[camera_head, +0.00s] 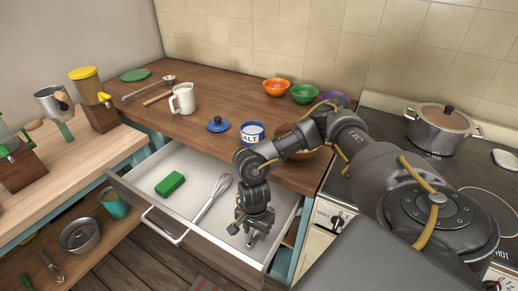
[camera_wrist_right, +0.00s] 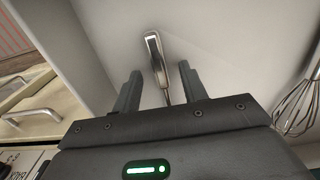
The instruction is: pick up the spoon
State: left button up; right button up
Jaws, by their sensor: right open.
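The spoon (camera_wrist_right: 154,52), a slim shiny metal piece, lies on the pale drawer floor in the right wrist view. Its wider end points away from me and its narrow part runs back behind the gripper body, where the rest is hidden. My right gripper (camera_wrist_right: 159,80) is open, with one finger on each side of the spoon and visible gaps. In the head view my right gripper (camera_head: 252,236) points down into the right end of the open drawer (camera_head: 160,220). It hides most of the spoon there. My left gripper is not in view.
A whisk (camera_head: 212,199) and a green block (camera_head: 170,184) lie left of the gripper in the drawer; the whisk (camera_wrist_right: 298,108) also shows in the wrist view. Drawer walls stand close by. A salt container (camera_head: 252,133) and bowls stand on the counter above.

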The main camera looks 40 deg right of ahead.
aim_at(255, 235)
jog(key=shift+f, duration=0.4)
jog(key=shift+c, duration=0.3)
grip_shut()
jog(key=shift+r, duration=0.1)
notch_tip(255, 235, up, 10)
jog(key=b, duration=0.1)
jog(key=c, duration=0.6)
grip_release()
grip_shut()
